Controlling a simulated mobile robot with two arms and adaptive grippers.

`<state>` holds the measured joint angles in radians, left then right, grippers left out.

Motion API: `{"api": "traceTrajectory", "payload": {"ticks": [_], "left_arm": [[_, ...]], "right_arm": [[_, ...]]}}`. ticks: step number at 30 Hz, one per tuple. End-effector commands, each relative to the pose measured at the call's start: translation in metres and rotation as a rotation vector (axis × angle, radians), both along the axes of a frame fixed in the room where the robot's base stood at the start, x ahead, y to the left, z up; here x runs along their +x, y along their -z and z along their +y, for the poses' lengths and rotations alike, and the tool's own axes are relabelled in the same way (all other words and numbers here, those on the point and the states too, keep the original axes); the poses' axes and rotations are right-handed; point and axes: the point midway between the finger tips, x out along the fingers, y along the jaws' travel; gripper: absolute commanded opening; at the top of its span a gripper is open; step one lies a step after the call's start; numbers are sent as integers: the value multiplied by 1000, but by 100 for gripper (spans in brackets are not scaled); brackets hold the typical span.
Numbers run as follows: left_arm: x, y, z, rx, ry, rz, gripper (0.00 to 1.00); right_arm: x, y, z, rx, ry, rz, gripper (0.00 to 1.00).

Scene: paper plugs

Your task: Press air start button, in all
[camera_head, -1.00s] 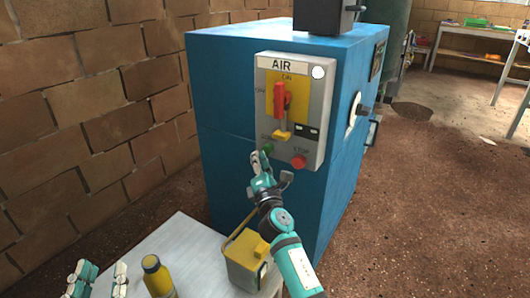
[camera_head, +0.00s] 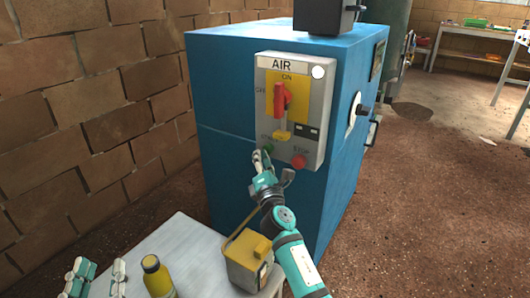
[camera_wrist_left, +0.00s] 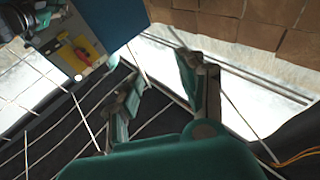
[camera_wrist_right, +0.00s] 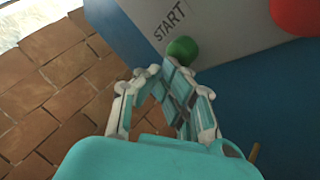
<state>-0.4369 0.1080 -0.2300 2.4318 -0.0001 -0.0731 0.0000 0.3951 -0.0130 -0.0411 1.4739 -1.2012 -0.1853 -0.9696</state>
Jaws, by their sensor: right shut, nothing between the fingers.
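The green START button (camera_head: 268,148) is at the lower left of the grey AIR panel (camera_head: 319,88). It also shows in the right wrist view (camera_wrist_right: 182,49), under the word START. My right gripper (camera_head: 257,155) is shut and empty, its fingertips just beside the green button at its lower left. In the right wrist view the fingertips (camera_wrist_right: 158,72) lie very close to the button; I cannot tell whether they touch it. My left gripper (camera_head: 101,270) is open and empty at the lower left, away from the panel; its fingers stand apart in the left wrist view (camera_wrist_left: 160,85).
A red STOP button (camera_head: 299,161) sits right of the green one. A red lever (camera_head: 281,98) is above, on the yellow plate. The panel is on a blue cabinet (camera_head: 230,110). A white table (camera_head: 190,245) carries a yellow bottle (camera_head: 157,278) and a yellow box (camera_head: 247,262).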

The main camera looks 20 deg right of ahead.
Motion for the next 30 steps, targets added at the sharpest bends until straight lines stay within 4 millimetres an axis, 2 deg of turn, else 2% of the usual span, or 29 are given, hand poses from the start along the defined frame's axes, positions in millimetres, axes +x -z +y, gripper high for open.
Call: {"api": "traceTrajectory", "payload": {"ticks": [11, 21, 30], "left_arm": [[0, 0, 0, -1, 0, -1, 40], [2, 9, 0, 10, -1, 44, 40], [2, 14, 2, 14, -6, 63, 40]], "right_arm": [[0, -1, -1, 0, 2, -1, 0], [-10, -1, 12, 0, 1, -1, 0], [-12, -1, 14, -1, 1, 0, 0]]}}
